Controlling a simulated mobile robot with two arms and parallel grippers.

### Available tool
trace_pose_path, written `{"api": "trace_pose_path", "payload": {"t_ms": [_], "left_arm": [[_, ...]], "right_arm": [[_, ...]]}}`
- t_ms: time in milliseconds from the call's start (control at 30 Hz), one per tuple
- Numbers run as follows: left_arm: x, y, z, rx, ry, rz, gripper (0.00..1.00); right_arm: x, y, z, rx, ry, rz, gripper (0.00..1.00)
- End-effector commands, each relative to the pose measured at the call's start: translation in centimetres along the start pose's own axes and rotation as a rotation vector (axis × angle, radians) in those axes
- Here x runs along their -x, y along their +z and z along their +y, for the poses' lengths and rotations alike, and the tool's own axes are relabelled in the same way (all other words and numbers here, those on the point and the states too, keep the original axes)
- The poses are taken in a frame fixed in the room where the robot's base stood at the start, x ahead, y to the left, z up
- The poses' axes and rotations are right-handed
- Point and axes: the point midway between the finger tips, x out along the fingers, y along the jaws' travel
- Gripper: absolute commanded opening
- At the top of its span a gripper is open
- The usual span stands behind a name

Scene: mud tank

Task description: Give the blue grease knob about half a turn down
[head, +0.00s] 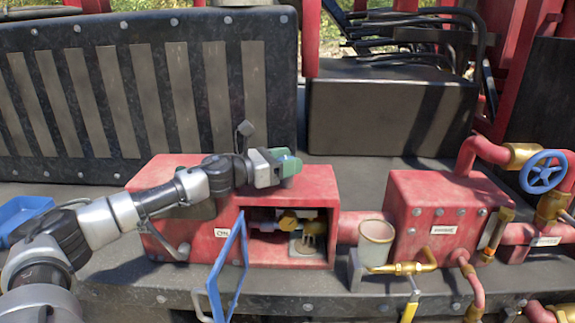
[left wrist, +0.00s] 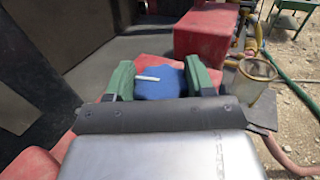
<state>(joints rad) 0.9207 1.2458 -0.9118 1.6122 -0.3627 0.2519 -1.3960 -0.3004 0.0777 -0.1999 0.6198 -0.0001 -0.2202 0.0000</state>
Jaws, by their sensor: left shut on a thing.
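The blue grease knob (left wrist: 162,86) shows in the left wrist view between the two green fingers of my left gripper (left wrist: 159,78). The knob is round, with a white mark on its top. The left gripper is shut on it, one finger on each side. In the head view my left gripper (head: 287,163) is over the top of the red box (head: 315,186), and its fingers hide the knob. My right gripper is not in view.
A blue-framed door (head: 229,268) stands open at the box front, showing brass fittings (head: 288,222) inside. A clear cup (head: 375,243), a second red box (head: 440,215) and a blue valve wheel (head: 543,172) are to the right. A black ribbed panel (head: 150,90) rises behind.

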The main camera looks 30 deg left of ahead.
Motion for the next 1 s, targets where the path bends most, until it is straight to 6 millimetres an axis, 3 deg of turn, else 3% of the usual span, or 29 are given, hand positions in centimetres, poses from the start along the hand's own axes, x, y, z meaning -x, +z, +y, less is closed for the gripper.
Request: {"api": "trace_pose_path", "payload": {"t_ms": [300,800,833,1000], "left_arm": [[0.00,0.02,0.08,0.000,-0.107,-0.002,0.30],[0.00,0.17,0.04,0.001,-0.125,-0.003,0.30],[0.00,0.18,0.04,0.001,-0.124,-0.004,0.55],[-0.01,0.13,0.03,0.000,-0.125,-0.003,0.79]], "right_arm": [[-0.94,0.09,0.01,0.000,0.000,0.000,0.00],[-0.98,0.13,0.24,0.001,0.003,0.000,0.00],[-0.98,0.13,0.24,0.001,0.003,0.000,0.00],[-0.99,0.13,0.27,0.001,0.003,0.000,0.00]]}}
